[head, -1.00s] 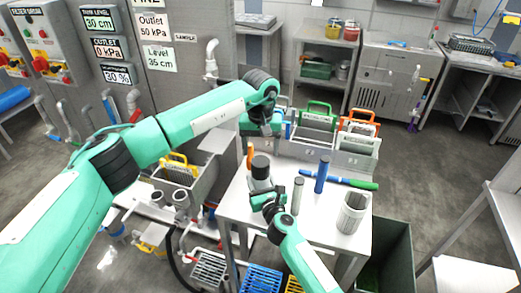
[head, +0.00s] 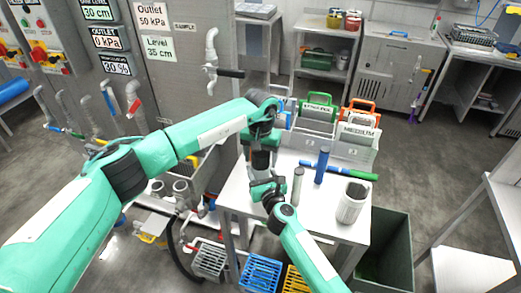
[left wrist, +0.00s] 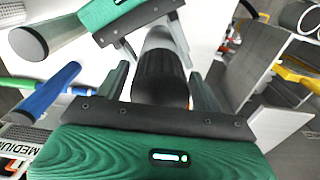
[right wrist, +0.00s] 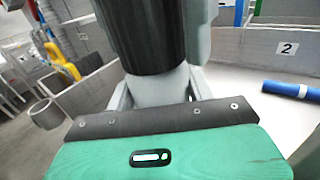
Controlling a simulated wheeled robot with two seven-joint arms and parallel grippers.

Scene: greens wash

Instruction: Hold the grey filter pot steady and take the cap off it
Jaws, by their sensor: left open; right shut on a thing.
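The grey filter pot (right wrist: 160,91) stands upright on the white table, with a ribbed black cap (head: 260,158) on top. My right gripper (head: 260,184) is shut around the grey body, below the cap. My left gripper (head: 261,148) is above the pot, pointing down and open. In the left wrist view the black cap (left wrist: 160,78) lies between its two fingers, with a gap at the sides. The cap (right wrist: 146,35) also fills the top middle of the right wrist view. My left gripper partly hides the cap in the head view.
A grey cylinder (head: 297,186), a blue cylinder (head: 321,165) and a pale ribbed cup (head: 351,205) stand right of the pot. A blue-green rod (head: 345,172) lies behind them. Grey bins with green and orange handles (head: 356,143) line the table's back.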

